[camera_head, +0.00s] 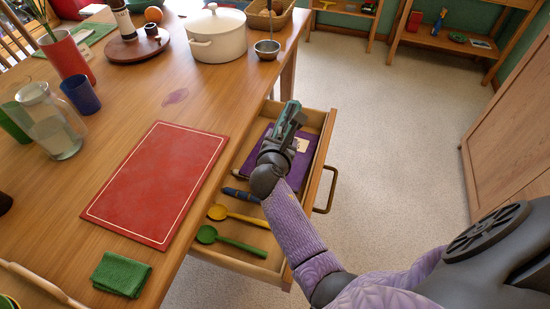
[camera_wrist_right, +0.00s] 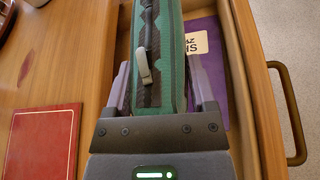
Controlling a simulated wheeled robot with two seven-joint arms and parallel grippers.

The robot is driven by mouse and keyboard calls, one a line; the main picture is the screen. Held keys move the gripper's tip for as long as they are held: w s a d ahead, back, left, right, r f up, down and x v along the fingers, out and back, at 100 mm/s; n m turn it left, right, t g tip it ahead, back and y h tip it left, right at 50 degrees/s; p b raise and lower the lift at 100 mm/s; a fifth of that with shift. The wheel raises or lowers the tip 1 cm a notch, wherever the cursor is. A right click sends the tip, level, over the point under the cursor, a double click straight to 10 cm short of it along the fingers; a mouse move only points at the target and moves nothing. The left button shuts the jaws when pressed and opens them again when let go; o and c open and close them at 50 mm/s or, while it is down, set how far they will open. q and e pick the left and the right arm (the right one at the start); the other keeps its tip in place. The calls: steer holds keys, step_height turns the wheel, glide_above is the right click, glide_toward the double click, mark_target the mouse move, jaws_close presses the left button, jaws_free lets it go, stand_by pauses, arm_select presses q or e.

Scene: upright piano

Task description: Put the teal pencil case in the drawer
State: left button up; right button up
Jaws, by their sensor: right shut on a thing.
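The teal pencil case (camera_wrist_right: 173,85), with a dark zip strip and a metal pull, is held between the fingers of my right gripper (camera_wrist_right: 161,88) in the right wrist view. In the head view the right gripper (camera_head: 284,130) is over the far part of the open drawer (camera_head: 323,160), with the teal pencil case (camera_head: 292,114) partly hidden by it. The case appears to be above the purple book (camera_head: 303,160) in the drawer; the gap below it cannot be told. My left gripper is not in view.
The drawer also holds a yellow spoon (camera_head: 238,216), a green spoon (camera_head: 230,240) and a dark blue item (camera_head: 240,194). Its brass handle (camera_head: 327,192) sticks out on the right. On the wooden table are a red mat (camera_head: 160,182) and a white pot (camera_head: 217,37).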

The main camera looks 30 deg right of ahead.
step_height(320, 180, down, 8)
steer(key=b, duration=0.5)
steer(key=shift+a+f, duration=0.15)
steer(key=shift+f, duration=0.05)
steer(key=shift+r, duration=0.3)
steer(key=shift+f, duration=0.4)
steer(key=o, duration=1.3)
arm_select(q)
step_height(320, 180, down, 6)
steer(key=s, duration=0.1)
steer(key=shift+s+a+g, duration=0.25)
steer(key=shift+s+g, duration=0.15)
arm_select(e)
steer(key=shift+o, duration=0.2)
